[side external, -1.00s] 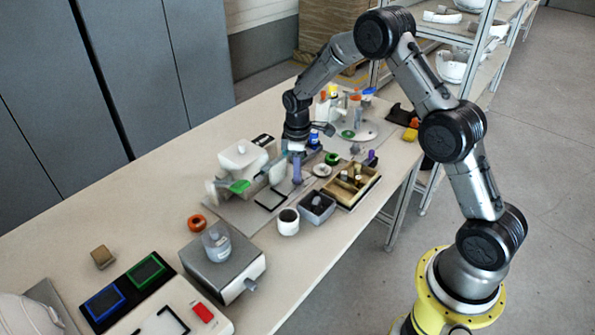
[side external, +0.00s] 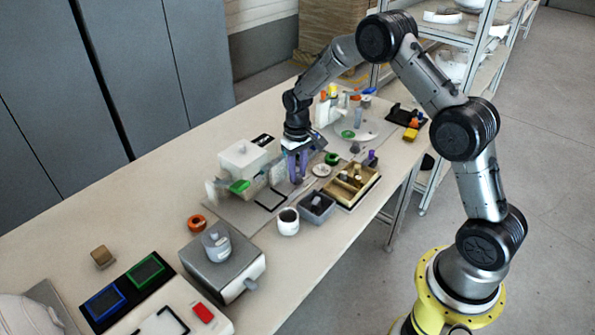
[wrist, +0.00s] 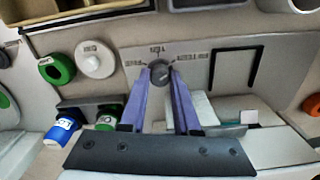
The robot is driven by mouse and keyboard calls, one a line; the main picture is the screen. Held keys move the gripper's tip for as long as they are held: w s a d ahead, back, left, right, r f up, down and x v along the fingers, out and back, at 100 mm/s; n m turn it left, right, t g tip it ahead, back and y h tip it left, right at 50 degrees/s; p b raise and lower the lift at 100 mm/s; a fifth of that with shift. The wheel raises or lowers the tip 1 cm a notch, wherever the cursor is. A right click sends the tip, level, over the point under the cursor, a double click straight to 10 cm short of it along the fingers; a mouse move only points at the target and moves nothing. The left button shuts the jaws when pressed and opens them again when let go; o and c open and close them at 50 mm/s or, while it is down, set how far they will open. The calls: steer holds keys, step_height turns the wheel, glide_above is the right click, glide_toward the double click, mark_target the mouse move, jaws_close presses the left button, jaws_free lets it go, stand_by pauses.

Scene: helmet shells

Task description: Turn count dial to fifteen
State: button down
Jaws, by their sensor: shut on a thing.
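The count dial (wrist: 160,74) is a small grey round knob on a light grey panel (wrist: 215,75), seen at the top middle of the wrist view. Printed labels stand to its left, above it and to its right, too blurred to read surely. My gripper (wrist: 160,72) has two purple fingers shut on the dial, one on each side. Which label the dial points to cannot be told. In the side view my gripper (side external: 298,181) points down at the panel, and its fingers hide the dial.
A black rectangular outline (wrist: 234,72) lies right of the dial. A white disc (wrist: 95,60) and a green ring (wrist: 57,69) lie to the left. A blue-capped bottle (wrist: 62,131) is close to the gripper. A wooden divided tray (side external: 352,185) and grey bin (side external: 317,207) stand nearby.

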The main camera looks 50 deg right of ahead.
steer(key=shift+r+m, duration=0.1)
steer(key=shift+m, duration=0.3)
steer(key=c, duration=0.6)
jaws_free()
steer(key=shift+c, duration=0.2)
step_height(320, 180, up, 14)
